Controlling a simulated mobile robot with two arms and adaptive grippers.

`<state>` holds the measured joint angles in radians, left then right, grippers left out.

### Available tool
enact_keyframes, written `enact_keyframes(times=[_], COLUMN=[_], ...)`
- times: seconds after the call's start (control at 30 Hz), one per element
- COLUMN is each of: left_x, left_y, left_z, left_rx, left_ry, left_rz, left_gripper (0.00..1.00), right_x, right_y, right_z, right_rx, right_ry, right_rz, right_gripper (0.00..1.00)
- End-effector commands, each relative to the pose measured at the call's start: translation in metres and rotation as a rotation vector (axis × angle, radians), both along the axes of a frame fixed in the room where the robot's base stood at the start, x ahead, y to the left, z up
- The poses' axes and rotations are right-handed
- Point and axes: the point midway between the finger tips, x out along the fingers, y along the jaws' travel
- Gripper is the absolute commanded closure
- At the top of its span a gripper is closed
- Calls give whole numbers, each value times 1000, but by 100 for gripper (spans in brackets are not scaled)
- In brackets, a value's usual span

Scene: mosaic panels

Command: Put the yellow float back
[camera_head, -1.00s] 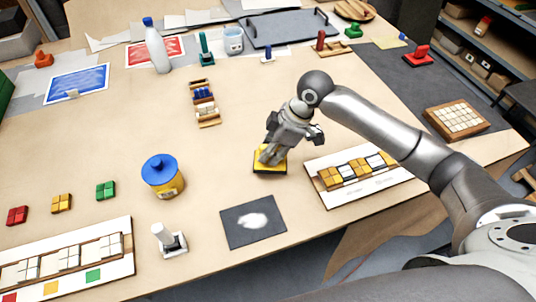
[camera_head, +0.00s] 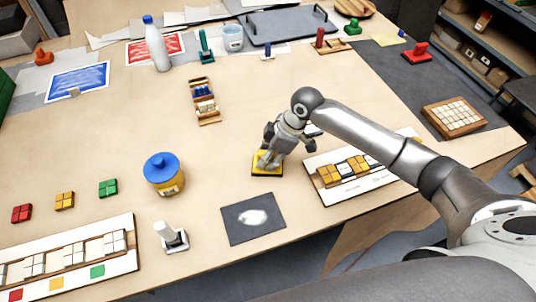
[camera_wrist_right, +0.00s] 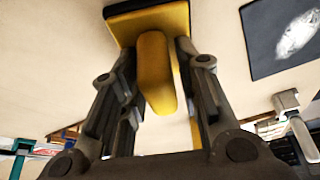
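The yellow float (camera_head: 266,171) has a flat yellow plate with a dark underside and a raised yellow handle. It is at mid-table, between the blue-lidded jar and the tiled panel. My right gripper (camera_head: 269,154) is over it, pointing down. In the right wrist view, the float's handle (camera_wrist_right: 155,70) lies between the two fingers, which close in on it from both sides. The gripper hides part of the plate in the head view. I cannot tell whether the plate is just clear of the table. My left gripper is not in view.
A yellow patch (camera_head: 390,40) lies at the back right, near a red float (camera_head: 418,53) and a green one (camera_head: 352,27). The jar (camera_head: 164,176), dark slab (camera_head: 253,219) and tiled panel (camera_head: 345,190) surround my gripper.

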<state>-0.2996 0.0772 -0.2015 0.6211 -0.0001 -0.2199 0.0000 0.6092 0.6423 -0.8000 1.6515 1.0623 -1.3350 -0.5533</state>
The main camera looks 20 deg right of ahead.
Motion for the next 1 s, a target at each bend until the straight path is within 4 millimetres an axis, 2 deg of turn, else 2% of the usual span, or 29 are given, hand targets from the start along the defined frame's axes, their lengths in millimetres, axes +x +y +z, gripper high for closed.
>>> enact_keyframes(times=[0.33,0.47,0.57,0.9,1.0], left_x=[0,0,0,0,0], left_y=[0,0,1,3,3], left_z=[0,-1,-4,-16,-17], left_rx=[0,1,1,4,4], left_ry=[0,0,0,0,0], left_rz=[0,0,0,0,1], left_gripper=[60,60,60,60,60], right_x=[0,0,-1,-11,-13], right_y=[0,-3,-8,-33,-39], right_z=[1,7,21,87,100], right_rx=[0,-1,0,0,-1], right_ry=[0,-3,-4,-4,-1], right_rz=[0,-1,-1,-1,-2], right_gripper=[57,57,57,57,57])
